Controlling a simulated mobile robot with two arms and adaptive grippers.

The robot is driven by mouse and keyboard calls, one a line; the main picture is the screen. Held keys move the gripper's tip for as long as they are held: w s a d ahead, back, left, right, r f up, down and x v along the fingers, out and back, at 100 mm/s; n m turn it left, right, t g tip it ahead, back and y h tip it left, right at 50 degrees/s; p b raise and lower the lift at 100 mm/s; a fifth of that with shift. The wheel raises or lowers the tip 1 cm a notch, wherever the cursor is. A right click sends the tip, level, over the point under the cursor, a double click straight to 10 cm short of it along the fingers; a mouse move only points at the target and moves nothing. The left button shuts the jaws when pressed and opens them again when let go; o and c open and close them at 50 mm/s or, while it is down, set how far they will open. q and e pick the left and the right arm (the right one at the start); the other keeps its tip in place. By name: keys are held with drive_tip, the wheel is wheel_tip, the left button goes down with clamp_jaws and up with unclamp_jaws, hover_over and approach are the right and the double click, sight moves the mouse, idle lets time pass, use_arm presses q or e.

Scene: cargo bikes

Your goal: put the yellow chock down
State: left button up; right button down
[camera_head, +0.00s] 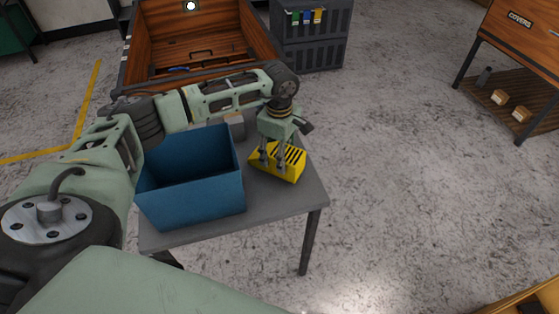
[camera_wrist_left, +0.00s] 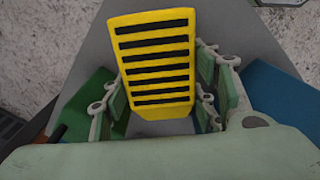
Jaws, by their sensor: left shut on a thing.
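The yellow chock (camera_head: 291,168), with black slots across its face, is held by my left gripper (camera_head: 275,162) over the right part of the small grey table (camera_head: 285,199). The left gripper points down with its fingers on either side of the chock. In the left wrist view the chock (camera_wrist_left: 154,62) sits between the fingers, its slotted face toward the camera. The chock looks tilted and very near the tabletop; I cannot tell whether it touches. My right gripper is in neither view.
An open blue bin (camera_head: 195,200) fills the left of the table, just beside the chock. Behind the table stands a wooden cargo box (camera_head: 262,38) and a dark grey crate (camera_head: 318,52). A wooden cabinet (camera_head: 510,45) is at the far right. Open concrete floor lies to the right.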

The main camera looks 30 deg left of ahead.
use_arm(q)
drive_tip(key=shift+w+f+b, duration=0.1)
drive_tip(key=shift+f+b, duration=0.25)
drive_tip(key=shift+f, duration=0.8)
drive_tip(key=shift+f, duration=0.15)
drive_tip(key=o, duration=1.7)
drive_tip(key=shift+c, duration=0.2)
